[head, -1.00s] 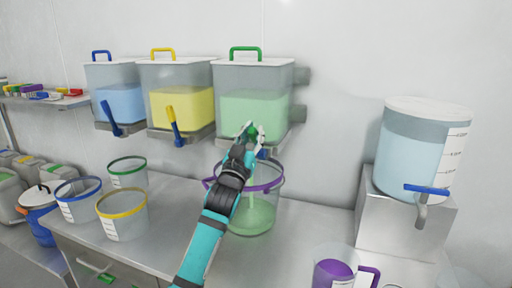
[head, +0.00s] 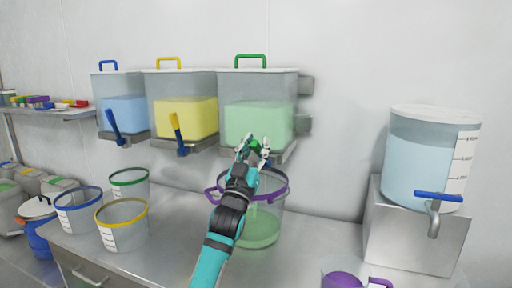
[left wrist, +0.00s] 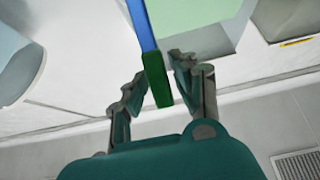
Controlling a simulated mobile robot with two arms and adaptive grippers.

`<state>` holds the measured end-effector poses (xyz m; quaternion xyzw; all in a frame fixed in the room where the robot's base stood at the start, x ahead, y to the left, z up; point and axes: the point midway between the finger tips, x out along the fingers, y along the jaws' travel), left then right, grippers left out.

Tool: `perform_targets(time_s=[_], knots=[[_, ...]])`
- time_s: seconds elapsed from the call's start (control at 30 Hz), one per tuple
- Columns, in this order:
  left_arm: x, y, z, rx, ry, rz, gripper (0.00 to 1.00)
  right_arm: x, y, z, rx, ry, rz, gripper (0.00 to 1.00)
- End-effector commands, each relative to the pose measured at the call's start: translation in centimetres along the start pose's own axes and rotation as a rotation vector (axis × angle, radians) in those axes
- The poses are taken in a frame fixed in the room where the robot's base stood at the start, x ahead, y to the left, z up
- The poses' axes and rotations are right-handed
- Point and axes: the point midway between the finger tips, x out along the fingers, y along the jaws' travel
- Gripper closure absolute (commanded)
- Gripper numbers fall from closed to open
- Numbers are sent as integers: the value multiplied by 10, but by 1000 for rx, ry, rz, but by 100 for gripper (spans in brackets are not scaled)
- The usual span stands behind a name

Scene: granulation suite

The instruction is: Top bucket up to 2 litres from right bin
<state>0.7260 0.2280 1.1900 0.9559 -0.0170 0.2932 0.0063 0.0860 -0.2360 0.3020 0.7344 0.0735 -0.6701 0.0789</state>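The right bin (head: 240,90) is clear with a green handle on its lid and holds pale green powder. Its valve lever has a green tip (left wrist: 157,85) and a blue shaft in the left wrist view. My left gripper (head: 254,150) is at this lever, in front of the bin's base. In the left wrist view its fingers (left wrist: 157,80) stand apart on both sides of the green tip, with a gap showing. The purple-rimmed clear bucket (head: 273,215) stands on the bench below the bin, with green powder in its bottom. My forearm hides part of it. My right gripper is not visible.
Blue and yellow powder bins (head: 185,115) hang to the left. Several empty buckets with coloured rims (head: 123,238) stand on the bench at left. A water tank (head: 432,155) on a steel stand is at right. A purple jug (head: 343,280) is at the front right.

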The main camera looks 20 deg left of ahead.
Motion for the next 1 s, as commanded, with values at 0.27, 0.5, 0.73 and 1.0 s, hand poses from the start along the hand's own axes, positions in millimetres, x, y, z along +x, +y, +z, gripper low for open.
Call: perform_targets(time_s=[0.27, 0.5, 0.73, 1.0], knots=[[0, 0, 0, 2, 0, 0, 60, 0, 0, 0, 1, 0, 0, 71], [-17, 0, 2, 2, -2, -1, 60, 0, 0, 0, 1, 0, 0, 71], [-66, 0, 1, 1, -3, -1, 60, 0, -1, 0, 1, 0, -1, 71], [-110, 0, 1, 2, -2, 0, 60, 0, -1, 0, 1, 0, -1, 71]])
